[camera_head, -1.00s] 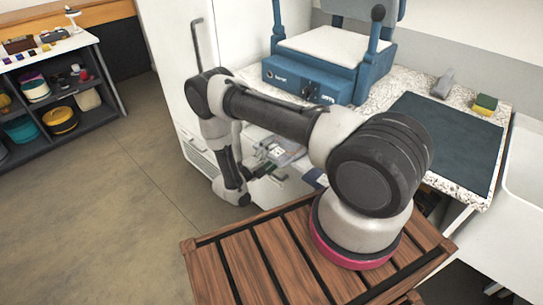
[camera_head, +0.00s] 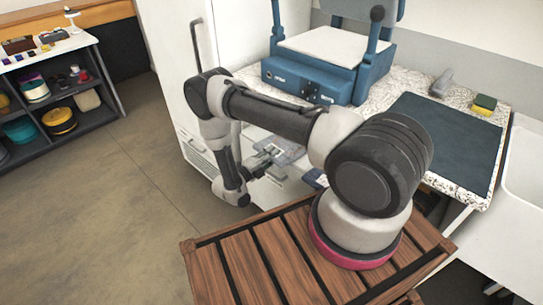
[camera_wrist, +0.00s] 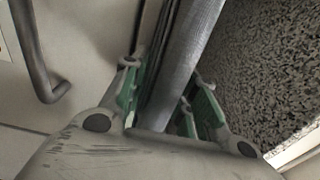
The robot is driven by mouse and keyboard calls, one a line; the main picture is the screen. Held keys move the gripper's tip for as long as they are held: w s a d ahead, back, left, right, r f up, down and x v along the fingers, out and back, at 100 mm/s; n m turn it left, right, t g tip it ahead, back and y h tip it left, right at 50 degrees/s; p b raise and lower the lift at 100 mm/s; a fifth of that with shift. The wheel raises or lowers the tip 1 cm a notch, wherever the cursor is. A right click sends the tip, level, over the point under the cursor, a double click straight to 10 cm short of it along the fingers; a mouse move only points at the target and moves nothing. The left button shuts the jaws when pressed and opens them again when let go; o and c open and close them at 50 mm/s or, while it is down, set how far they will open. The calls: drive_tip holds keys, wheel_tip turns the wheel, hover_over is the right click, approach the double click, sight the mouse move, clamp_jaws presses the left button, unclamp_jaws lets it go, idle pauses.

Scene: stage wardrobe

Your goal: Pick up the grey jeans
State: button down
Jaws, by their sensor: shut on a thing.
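The grey jeans (camera_wrist: 183,68) run as a long grey folded strip between the green-padded fingers in the wrist view. My gripper (camera_wrist: 165,100) is shut on them, with one finger on each side. In the head view my gripper (camera_head: 264,162) is low in front of the white cabinet, beside the counter. A small grey patch of the jeans (camera_head: 282,149) shows there just beyond the fingers. Most of the jeans are hidden by the gripper and my arm.
The speckled counter (camera_head: 408,82) holds a blue machine (camera_head: 312,78), a dark mat (camera_head: 447,138) and a sponge (camera_head: 484,104). A white cabinet (camera_head: 176,62) with a dark handle stands close by. A slatted wooden surface (camera_head: 262,262) is in front. The floor at left is open.

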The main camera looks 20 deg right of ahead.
drive_tip(key=shift+r, duration=0.15)
drive_tip(key=shift+r, duration=0.55)
drive_tip(key=shift+a, duration=0.1)
drive_tip(key=v, duration=2.9)
drive_tip(key=shift+a, duration=0.4)
drive_tip(key=shift+s, duration=0.15)
